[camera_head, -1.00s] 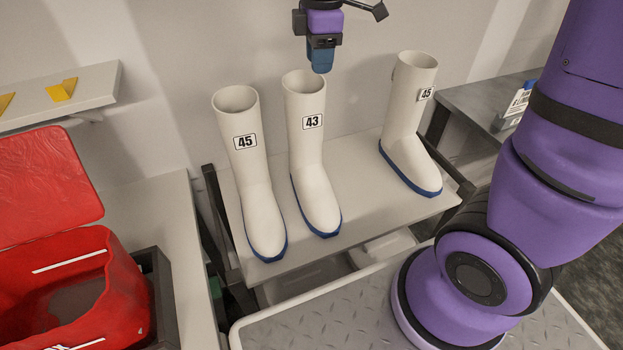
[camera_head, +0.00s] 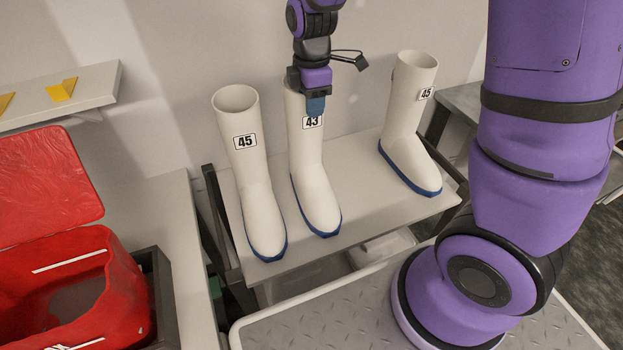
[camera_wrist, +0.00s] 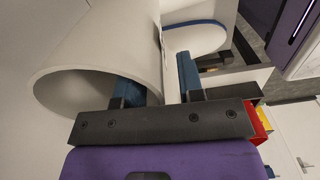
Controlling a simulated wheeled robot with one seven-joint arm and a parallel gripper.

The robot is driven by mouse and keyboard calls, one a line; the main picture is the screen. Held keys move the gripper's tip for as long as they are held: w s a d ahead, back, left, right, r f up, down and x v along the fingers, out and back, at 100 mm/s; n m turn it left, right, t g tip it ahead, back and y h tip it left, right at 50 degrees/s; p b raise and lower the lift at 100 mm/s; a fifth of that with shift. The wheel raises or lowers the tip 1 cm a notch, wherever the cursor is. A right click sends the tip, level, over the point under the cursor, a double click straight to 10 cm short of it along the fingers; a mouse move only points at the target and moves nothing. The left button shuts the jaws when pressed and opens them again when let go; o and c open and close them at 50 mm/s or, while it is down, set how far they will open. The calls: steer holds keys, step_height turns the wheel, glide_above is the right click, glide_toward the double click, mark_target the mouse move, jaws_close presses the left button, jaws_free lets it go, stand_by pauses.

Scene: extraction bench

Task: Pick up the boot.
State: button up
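Three white boots with blue soles stand upright on a shelf: a left boot marked 45 (camera_head: 254,185), a middle boot marked 43 (camera_head: 316,185) and a right boot marked 45 (camera_head: 408,140). My gripper (camera_head: 315,106) is at the top of the middle boot and hides part of its rim and label. In the wrist view, my gripper (camera_wrist: 158,78) is open, its blue fingers apart on either side of the wall of a boot shaft (camera_wrist: 105,55). One finger is at the shaft's opening, the other outside. I cannot tell whether they touch the wall.
The boots stand on a light shelf (camera_head: 352,170) with dark side rails, close to the wall. A red open container (camera_head: 118,290) stands on the left bench. A wall shelf (camera_head: 95,90) holds yellow pieces. There is bare shelf between the middle and right boots.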

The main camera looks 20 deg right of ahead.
steer(key=shift+f, duration=0.9)
jaws_close()
stand_by(1.0)
